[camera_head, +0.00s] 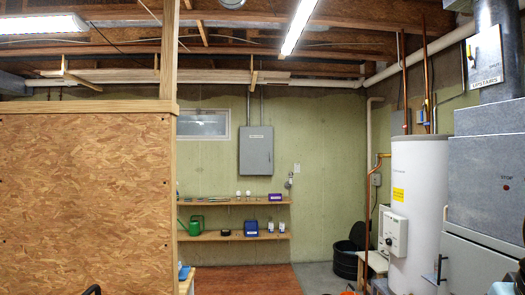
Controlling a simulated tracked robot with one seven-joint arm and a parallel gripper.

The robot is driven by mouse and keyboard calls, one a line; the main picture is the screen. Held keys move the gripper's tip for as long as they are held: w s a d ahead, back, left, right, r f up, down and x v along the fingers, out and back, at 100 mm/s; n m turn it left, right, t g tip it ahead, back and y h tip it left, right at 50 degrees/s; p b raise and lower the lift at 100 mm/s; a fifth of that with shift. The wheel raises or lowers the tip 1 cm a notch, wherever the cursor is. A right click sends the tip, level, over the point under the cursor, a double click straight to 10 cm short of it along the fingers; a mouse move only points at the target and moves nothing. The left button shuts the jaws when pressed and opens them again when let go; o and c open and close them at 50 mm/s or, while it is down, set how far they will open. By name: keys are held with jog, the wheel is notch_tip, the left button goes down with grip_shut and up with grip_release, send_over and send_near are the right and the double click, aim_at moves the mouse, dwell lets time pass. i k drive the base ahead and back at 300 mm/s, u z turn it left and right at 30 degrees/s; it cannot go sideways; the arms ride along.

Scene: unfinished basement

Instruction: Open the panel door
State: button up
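The grey electrical panel (257,151) hangs on the green far wall, right of a small window. Its door looks shut, with a small label near the top. A conduit runs up from its top to the ceiling. The panel is small and far off, so its latch is hard to make out. My gripper cannot be made out in this view.
Two wooden shelves (230,236) with small items sit below the panel. An OSB partition (85,205) fills the left. A white water heater (418,210), a grey furnace unit (486,190) and a black bin (346,259) stand right. Reddish floor (247,279) lies clear ahead.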

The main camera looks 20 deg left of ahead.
aim_at(256, 143)
jog(key=u, duration=0.85)
jog(key=i, duration=6.1)
jog(key=z, duration=0.05)
